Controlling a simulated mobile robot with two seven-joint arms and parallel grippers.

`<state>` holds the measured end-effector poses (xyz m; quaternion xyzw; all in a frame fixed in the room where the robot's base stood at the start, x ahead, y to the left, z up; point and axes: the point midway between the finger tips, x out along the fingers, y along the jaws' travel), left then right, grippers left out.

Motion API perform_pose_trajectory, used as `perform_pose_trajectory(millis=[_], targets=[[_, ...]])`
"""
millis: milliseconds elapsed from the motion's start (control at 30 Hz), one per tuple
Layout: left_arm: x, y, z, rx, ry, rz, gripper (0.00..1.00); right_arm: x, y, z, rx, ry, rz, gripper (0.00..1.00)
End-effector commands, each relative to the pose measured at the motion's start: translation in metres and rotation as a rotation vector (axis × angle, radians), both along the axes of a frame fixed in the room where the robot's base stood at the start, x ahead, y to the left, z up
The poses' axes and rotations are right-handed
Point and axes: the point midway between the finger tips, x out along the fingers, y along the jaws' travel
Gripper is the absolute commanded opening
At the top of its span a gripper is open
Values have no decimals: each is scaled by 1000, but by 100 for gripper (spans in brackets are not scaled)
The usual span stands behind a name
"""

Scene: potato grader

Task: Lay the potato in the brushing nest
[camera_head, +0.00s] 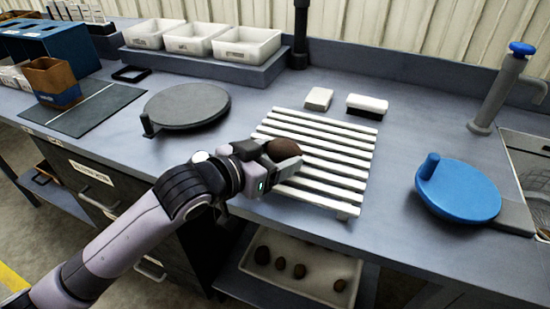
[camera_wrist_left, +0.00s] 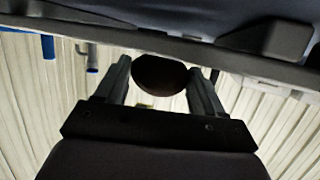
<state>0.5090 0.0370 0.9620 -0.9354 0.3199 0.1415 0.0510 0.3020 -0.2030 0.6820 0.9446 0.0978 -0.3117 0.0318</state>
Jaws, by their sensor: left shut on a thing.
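My left gripper (camera_head: 281,163) is shut on a brown potato (camera_head: 284,148) and holds it at the front left of a white slatted rack (camera_head: 338,161). In the left wrist view the dark potato (camera_wrist_left: 160,74) sits between the two fingers. I cannot tell whether the potato touches the slats. No part is marked as the brushing nest. A dark round plate (camera_head: 187,106) lies left of the rack, and a blue round plate with a knob (camera_head: 459,190) lies to its right. My right gripper is not in view.
A white-and-black brush (camera_head: 367,105) and a pale block (camera_head: 319,98) lie behind the rack. A tray (camera_head: 315,282) with several potatoes is below the counter. White bins (camera_head: 247,46) stand at the back, a tap (camera_head: 497,88) at right. The counter between rack and blue plate is clear.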

Motion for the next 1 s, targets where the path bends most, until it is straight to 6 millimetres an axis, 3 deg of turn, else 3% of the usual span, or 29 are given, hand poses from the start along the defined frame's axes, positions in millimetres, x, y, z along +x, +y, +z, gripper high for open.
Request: perform_pose_trajectory(millis=[400, 433, 500, 867, 1000], targets=[[0, 0, -6, -1, -2, 0, 36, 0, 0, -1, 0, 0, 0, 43], [0, 0, -7, -1, -1, 0, 72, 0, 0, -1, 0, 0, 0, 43], [0, 0, -6, 0, -1, 0, 94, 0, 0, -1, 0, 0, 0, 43], [0, 0, -2, -1, -3, 0, 94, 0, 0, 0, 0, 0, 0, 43], [-9, 8, 0, 0, -1, 1, 94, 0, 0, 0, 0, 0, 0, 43]])
